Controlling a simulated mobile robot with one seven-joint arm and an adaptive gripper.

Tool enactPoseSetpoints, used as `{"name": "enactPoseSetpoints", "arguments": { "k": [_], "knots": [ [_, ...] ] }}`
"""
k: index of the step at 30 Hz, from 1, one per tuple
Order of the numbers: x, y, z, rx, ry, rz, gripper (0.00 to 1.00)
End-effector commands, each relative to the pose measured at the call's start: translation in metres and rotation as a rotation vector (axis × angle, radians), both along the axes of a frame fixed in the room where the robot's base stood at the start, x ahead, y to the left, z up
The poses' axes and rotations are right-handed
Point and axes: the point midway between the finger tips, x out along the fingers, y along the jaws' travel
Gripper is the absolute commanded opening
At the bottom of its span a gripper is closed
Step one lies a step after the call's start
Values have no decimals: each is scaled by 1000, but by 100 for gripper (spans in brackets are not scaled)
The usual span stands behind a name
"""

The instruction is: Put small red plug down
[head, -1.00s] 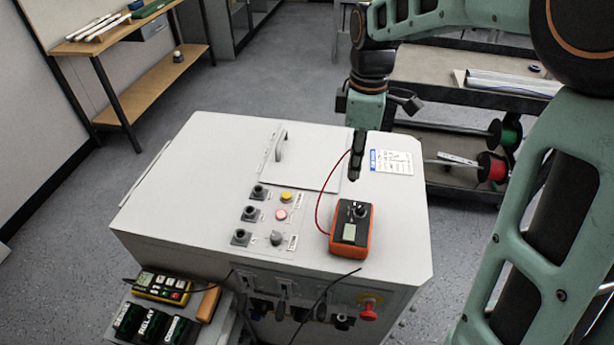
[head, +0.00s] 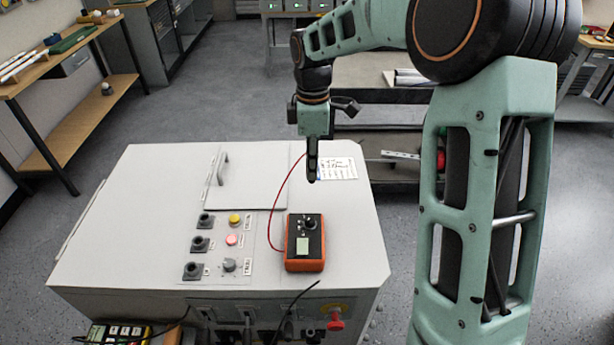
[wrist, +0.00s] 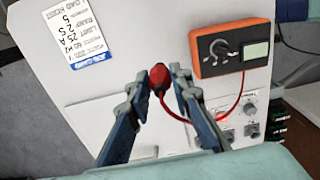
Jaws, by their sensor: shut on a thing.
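The small red plug (wrist: 158,77) shows between my fingertips in the wrist view, with a red lead running from it. My gripper (wrist: 158,80) is shut on it, above the white cabinet top. In the head view my gripper (head: 312,165) points down over the rear right part of the cabinet, beside the white label, and its dark fingers hide the plug. The red lead (head: 279,200) curves from there down to the orange multimeter (head: 305,243), which lies on the cabinet top; the meter also shows in the wrist view (wrist: 232,48).
The cabinet (head: 130,215) carries a handle (head: 222,168), black sockets, yellow and red buttons (head: 232,239) and a knob. A white label (head: 338,169) lies near my gripper. The cabinet top left of the panel is bare. A dark cart (head: 385,125) stands behind.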

Motion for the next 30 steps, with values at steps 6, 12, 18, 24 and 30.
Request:
{"name": "enactPoseSetpoints", "arguments": {
  "k": [6, 12, 18, 24, 30],
  "knots": [
    [28, 3, -36, 1, 4, -1, 0],
    [42, 4, -51, 0, -1, -1, 0],
    [49, 5, -61, 0, 2, -1, 0],
    [48, 5, -88, -1, 0, 0, 0],
    [48, 5, -89, -1, -1, -1, 0]
  ]
}}
